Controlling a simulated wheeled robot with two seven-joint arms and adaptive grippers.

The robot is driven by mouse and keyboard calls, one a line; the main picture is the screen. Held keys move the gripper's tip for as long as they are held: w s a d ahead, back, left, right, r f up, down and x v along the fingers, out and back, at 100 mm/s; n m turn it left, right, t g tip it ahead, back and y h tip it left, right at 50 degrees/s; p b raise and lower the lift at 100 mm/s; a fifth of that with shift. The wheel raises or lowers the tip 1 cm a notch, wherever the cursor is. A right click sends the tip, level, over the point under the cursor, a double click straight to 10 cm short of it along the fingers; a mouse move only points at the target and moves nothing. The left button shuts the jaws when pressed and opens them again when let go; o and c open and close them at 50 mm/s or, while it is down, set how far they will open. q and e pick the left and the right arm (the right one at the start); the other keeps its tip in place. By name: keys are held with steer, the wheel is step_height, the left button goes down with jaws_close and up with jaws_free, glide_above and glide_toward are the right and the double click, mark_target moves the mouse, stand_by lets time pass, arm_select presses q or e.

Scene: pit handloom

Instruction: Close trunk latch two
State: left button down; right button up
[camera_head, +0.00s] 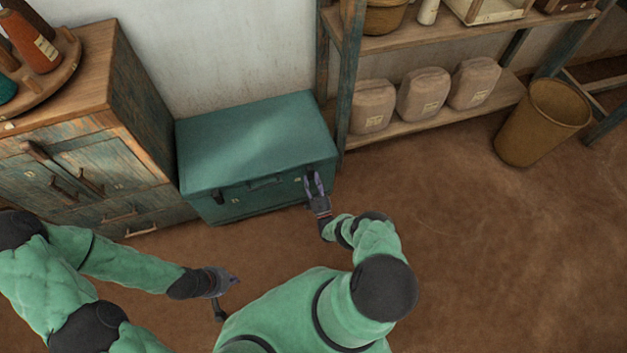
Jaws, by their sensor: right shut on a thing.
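A teal trunk (255,143) stands on the floor against the wall with its lid down. A dark latch (221,198) shows at the left of its front face, and a handle (264,183) sits in the middle. My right gripper (314,184) is at the right end of the trunk's front, shut on what seems to be the right latch, which its fingers mostly hide. My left gripper (229,295) is low in front of the trunk, away from it and empty; its finger gap is too small to judge.
A wooden cabinet (140,120) stands close on the trunk's left. A shelf rack (430,116) with several wrapped bundles stands to the right, with a round bin (541,122) beyond it. The brown floor (480,250) at right is clear.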

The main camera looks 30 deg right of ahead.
mark_target(313, 177)
stand_by(0.4)
steer(key=o, duration=1.2)
steer(key=shift+c, duration=0.2)
steer(key=v, duration=0.3)
steer(key=shift+s+f, duration=0.15)
steer(key=shift+s, duration=0.25)
steer(key=s+a, duration=0.2)
steer(key=s, duration=0.9)
steer(key=shift+a, duration=0.4)
steer(key=shift+w, duration=0.15)
